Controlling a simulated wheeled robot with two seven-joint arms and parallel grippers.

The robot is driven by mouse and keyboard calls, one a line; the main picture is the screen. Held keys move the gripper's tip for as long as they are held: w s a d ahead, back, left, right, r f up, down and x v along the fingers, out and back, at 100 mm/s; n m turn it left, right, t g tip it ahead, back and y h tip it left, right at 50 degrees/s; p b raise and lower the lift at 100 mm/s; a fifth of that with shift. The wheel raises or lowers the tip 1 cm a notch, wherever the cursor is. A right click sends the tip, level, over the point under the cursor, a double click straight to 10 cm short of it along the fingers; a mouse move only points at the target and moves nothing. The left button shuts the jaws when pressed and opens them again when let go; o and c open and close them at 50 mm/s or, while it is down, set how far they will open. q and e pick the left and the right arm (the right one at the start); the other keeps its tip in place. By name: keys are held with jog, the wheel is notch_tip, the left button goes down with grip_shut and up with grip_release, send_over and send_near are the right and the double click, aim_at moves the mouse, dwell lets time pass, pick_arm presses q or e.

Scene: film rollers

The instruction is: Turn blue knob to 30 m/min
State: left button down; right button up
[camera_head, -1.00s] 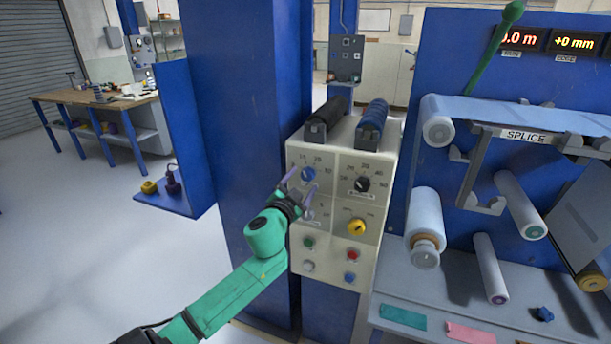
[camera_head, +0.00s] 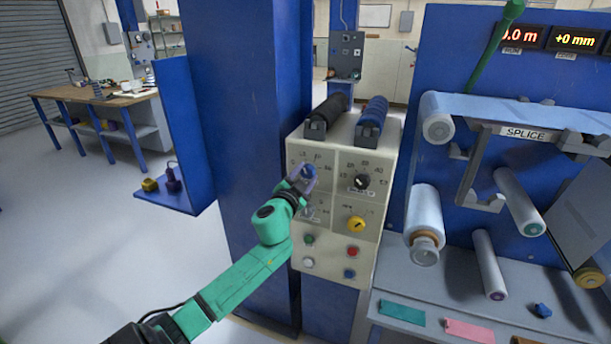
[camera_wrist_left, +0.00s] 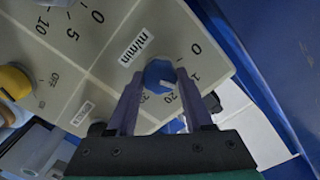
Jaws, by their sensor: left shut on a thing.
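The blue knob (camera_head: 310,171) is at the upper left of the beige control panel (camera_head: 325,268). It also shows in the left wrist view (camera_wrist_left: 158,73), beside an "m/min" label (camera_wrist_left: 137,46) and a printed scale with 0, 20 and 30. A pale mark on the knob points down and right in that view, seemingly between 10 and 20. My left gripper (camera_head: 303,180) is at the knob. In the left wrist view its fingers (camera_wrist_left: 159,80) are on both sides of the knob, shut on it. The fingers partly hide the scale. My right gripper is not in view.
A black knob (camera_head: 362,182) and a yellow knob (camera_head: 356,224) are close by on the panel, with several push buttons below. Black and blue rollers (camera_head: 372,117) lie on top. A blue column (camera_head: 245,130) stands to the left, and the splice machine (camera_head: 480,90) to the right.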

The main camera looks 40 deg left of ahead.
pick_arm(q)
jog(key=m, duration=0.5)
jog(key=shift+m+p, duration=0.3)
jog(key=shift+p, duration=0.1)
jog(key=m, duration=0.4)
jog(key=shift+m+p, duration=0.3)
jog(key=m, duration=0.4)
jog(key=shift+m+p, duration=0.3)
jog(key=shift+p, duration=0.1)
jog(key=m+p, duration=0.1)
jog(key=m, duration=0.3)
jog(key=shift+m, duration=0.4)
jog(key=shift+c, duration=1.5)
grip_release()
